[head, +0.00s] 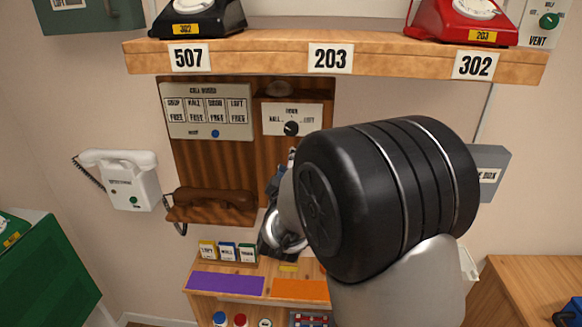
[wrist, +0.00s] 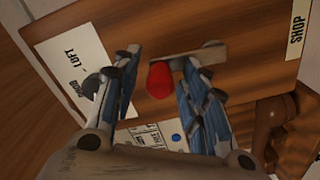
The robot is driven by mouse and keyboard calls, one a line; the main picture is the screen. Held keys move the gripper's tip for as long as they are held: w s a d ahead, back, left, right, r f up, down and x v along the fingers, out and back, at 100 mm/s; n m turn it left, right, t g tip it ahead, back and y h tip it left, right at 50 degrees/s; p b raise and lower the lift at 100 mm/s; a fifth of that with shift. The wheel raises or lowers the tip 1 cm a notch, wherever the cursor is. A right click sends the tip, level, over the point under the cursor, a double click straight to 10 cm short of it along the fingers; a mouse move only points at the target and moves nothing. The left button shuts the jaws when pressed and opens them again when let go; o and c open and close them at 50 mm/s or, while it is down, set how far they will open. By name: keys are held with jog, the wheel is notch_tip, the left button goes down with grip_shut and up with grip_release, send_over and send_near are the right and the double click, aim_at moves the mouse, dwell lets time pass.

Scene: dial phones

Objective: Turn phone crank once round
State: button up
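The crank's red knob (wrist: 160,79) shows in the wrist view, with a grey metal bar (wrist: 200,56) running up and right from it, against the brown wooden wall phone (wrist: 250,75). My gripper (wrist: 158,78) has its fingers apart, one on each side of the knob. A gap shows between the left finger and the knob; the right finger is closer, and I cannot tell whether it touches. In the head view the wooden phone board (head: 187,160) hangs below the shelf. My gripper (head: 283,175) is in front of its right side, and my arm hides the crank.
A shelf (head: 255,58) with black (head: 198,18) and red (head: 470,20) dial phones runs above. A brown handset (head: 212,200) lies at the board's lower left. A white wall phone (head: 120,180) hangs further left. Small coloured boxes (head: 228,251) stand below.

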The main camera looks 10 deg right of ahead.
dwell(0.3)
jog(key=v, duration=0.7)
jog(key=shift+b, duration=0.3)
jog(key=s+a+m+g+y, duration=0.4)
jog(key=s+g+y, duration=0.25)
jog(key=s, duration=0.65)
jog(key=s+d+f+m+g, duration=0.2)
jog(key=s+g, duration=0.1)
jog(key=s, duration=0.7)
jog(key=s+d+f+m+g, duration=0.2)
jog(key=s+g, duration=0.1)
jog(key=s, duration=0.8)
jog(key=shift+d+f+h, duration=0.2)
jog(key=shift+h, duration=0.25)
